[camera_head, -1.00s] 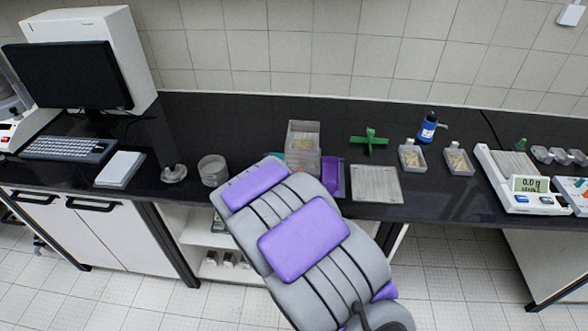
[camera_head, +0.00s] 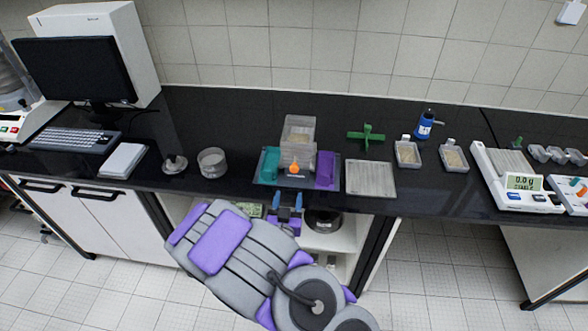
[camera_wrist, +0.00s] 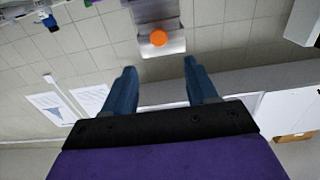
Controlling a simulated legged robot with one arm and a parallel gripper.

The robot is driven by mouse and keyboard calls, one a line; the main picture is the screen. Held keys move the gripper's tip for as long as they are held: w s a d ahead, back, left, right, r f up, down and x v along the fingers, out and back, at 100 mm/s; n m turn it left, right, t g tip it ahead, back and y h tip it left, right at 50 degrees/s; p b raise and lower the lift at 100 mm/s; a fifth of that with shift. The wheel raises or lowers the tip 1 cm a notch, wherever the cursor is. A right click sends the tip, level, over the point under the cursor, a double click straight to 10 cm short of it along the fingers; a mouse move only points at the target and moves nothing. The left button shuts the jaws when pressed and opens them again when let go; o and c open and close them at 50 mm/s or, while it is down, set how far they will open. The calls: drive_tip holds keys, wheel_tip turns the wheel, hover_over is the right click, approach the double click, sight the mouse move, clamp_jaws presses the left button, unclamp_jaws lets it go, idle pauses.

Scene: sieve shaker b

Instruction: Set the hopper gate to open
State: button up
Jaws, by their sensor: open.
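The hopper (camera_head: 299,130) is a clear grey box standing near the middle of the bench. An orange knob (camera_head: 294,168) sits low on its front, between a teal block and a purple block. In the wrist view the orange knob (camera_wrist: 158,38) is on a pale grey plate (camera_wrist: 165,50), likely the gate; its exact setting cannot be told. My gripper (camera_head: 287,206) is open and empty, in front of the bench edge and below the knob in the head view. In the wrist view my gripper (camera_wrist: 161,75) has its blue fingers spread apart, with the knob beyond them.
The teal block (camera_head: 268,166) and purple block (camera_head: 325,171) flank the knob closely. A grey flat tray (camera_head: 371,178) and green cross-shaped piece (camera_head: 366,136) are to the right. An open shelf lies under the bench.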

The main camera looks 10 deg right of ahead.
sight(294, 170)
drive_tip(key=b+x, duration=0.6)
drive_tip(key=x, duration=0.9)
drive_tip(key=shift+w+d+f+b, duration=0.1)
drive_tip(key=shift+b, duration=0.2)
drive_tip(key=shift+c, duration=0.4)
clamp_jaws()
